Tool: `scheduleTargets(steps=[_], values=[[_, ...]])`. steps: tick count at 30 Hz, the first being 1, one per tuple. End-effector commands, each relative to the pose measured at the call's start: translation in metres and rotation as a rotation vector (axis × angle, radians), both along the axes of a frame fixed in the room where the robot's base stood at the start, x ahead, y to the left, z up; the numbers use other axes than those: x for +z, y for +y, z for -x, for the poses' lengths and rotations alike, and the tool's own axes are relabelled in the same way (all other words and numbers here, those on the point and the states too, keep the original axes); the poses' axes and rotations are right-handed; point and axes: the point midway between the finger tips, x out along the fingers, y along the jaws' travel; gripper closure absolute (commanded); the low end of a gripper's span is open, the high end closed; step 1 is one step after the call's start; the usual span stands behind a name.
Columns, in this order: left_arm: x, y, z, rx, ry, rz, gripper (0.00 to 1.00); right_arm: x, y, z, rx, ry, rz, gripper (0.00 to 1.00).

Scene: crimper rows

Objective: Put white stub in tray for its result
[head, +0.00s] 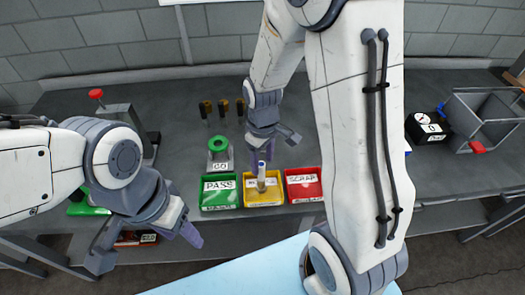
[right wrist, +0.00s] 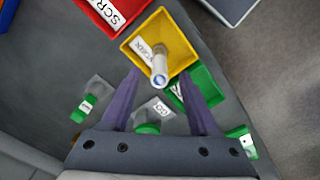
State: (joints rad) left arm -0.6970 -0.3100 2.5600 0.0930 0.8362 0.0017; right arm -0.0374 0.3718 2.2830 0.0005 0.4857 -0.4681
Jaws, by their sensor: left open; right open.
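The white stub (head: 262,172) stands roughly upright in the yellow tray (head: 277,198), with a blue ring at its top end. In the right wrist view the stub (right wrist: 159,68) shows between the fingertips of my right gripper (right wrist: 158,78). That gripper (head: 273,145) is open just above the stub; I cannot tell whether it touches it. The green PASS tray (head: 220,206) lies left of the yellow tray and the red SCRAP tray (head: 304,198) right of it. My left gripper (head: 146,248) is open and empty at the bench's front left.
A green ring gauge marked GO (head: 218,146) stands behind the PASS tray. Several dark posts (head: 222,108) stand further back. A red-knobbed device (head: 118,115) is at left. A black box with a dial (head: 428,127) and a grey bin (head: 484,118) are at right.

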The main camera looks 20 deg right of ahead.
Motion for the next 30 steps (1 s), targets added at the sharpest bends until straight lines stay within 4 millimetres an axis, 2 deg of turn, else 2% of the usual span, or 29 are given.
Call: scheduleTargets(steps=[3, 9, 11, 13, 16, 18, 21, 25, 27, 30], values=[[-0.004, 0.0, 0.0, 0.0, 0.0, 0.0, 0.44, 0.023, 0.0, -0.002, 0.0, -0.007, 0.0, 0.39], [-0.006, 0.0, 0.0, 0.0, 0.0, 0.0, 0.44, 0.045, 0.001, 0.0, 0.001, -0.002, 0.0, 0.39], [-0.006, 0.0, 0.0, 0.0, 0.0, 0.0, 0.44, 0.051, 0.007, 0.003, 0.007, -0.004, -0.002, 0.39], [-0.006, 0.0, 0.0, 0.0, 0.0, 0.0, 0.44, 0.061, 0.024, 0.014, 0.021, -0.01, -0.008, 0.39], [-0.006, 0.0, 0.0, 0.0, 0.0, 0.0, 0.44, 0.079, 0.063, 0.046, 0.055, -0.019, -0.024, 0.39], [-0.006, 0.0, 0.0, 0.0, 0.0, 0.0, 0.44, 0.091, 0.088, 0.077, 0.077, -0.023, -0.04, 0.39], [-0.006, 0.0, 0.0, 0.0, 0.0, 0.0, 0.44, 0.103, 0.111, 0.121, 0.104, -0.021, -0.061, 0.39], [-0.006, 0.0, 0.0, 0.0, 0.0, 0.0, 0.44, 0.11, 0.123, 0.162, 0.125, -0.012, -0.082, 0.39], [-0.006, 0.0, 0.0, 0.0, 0.0, 0.0, 0.44, 0.111, 0.125, 0.175, 0.131, -0.007, -0.087, 0.39], [-0.006, 0.0, 0.0, 0.0, 0.0, 0.0, 0.44, 0.111, 0.125, 0.181, 0.131, -0.004, -0.089, 0.39]])
